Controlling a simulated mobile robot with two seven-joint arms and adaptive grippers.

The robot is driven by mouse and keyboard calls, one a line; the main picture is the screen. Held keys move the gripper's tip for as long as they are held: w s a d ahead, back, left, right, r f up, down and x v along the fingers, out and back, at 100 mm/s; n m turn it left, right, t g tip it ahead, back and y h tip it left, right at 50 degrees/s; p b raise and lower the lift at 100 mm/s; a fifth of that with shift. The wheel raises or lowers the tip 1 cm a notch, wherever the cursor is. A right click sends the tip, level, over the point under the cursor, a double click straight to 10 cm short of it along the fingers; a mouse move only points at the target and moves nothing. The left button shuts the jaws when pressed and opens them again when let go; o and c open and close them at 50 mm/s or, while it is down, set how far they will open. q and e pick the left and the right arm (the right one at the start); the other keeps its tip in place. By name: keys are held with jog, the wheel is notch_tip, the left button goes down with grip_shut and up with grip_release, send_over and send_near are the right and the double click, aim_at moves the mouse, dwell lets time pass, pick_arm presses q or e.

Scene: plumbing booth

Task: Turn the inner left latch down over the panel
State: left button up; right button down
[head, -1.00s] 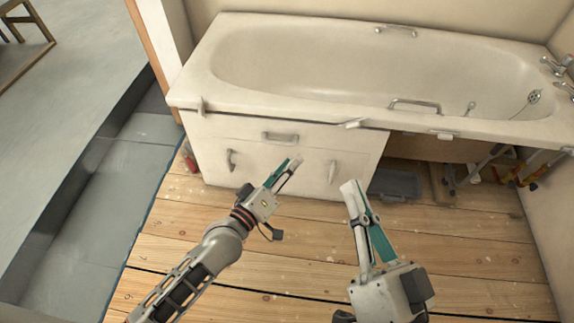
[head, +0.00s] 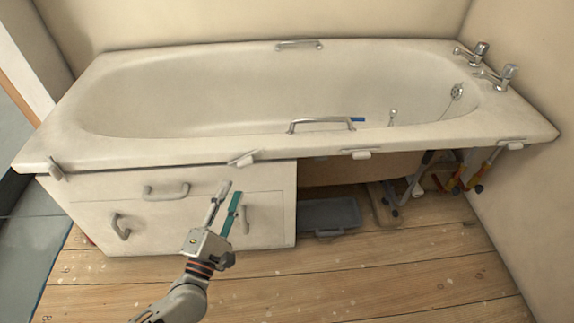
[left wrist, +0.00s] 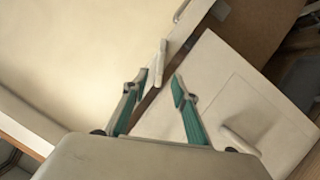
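The inner left latch (head: 243,158) is a small pale tab under the bath's front rim, near the panel's right end. It lies nearly sideways, slightly tilted, along the rim. The cream panel (head: 95,193) stands under the left part of the bath. My left gripper (head: 229,190) is open and empty in front of the panel, below the latch, with its fingers pointing up toward it. In the left wrist view, the latch (left wrist: 160,62) shows just beyond and between the teal-padded fingertips (left wrist: 161,82), apparently not gripped. My right gripper is out of view.
The panel carries several handles, one (head: 166,190) near its top. The bath (head: 400,142) has other latches along its rim, one (head: 360,153) over the open right part. A grey tray (head: 328,214) lies on the floor there. The wooden floor in front is clear.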

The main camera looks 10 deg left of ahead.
aim_at(244, 166)
pick_arm(q)
jog(key=shift+n, duration=0.5)
jog(key=x, duration=0.3)
jog(key=b+x, duration=0.1)
jog(key=x, duration=0.3)
jog(key=shift+w+d+f, duration=0.1)
jog(key=shift+w+f, duration=0.1)
jog(key=shift+w, duration=0.15)
jog(key=shift+w+r, duration=0.15)
jog(key=shift+w, duration=0.4)
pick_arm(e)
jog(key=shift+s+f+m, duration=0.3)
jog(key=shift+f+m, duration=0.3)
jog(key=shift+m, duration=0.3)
pick_arm(q)
jog(key=shift+d, duration=0.1)
grip_shut()
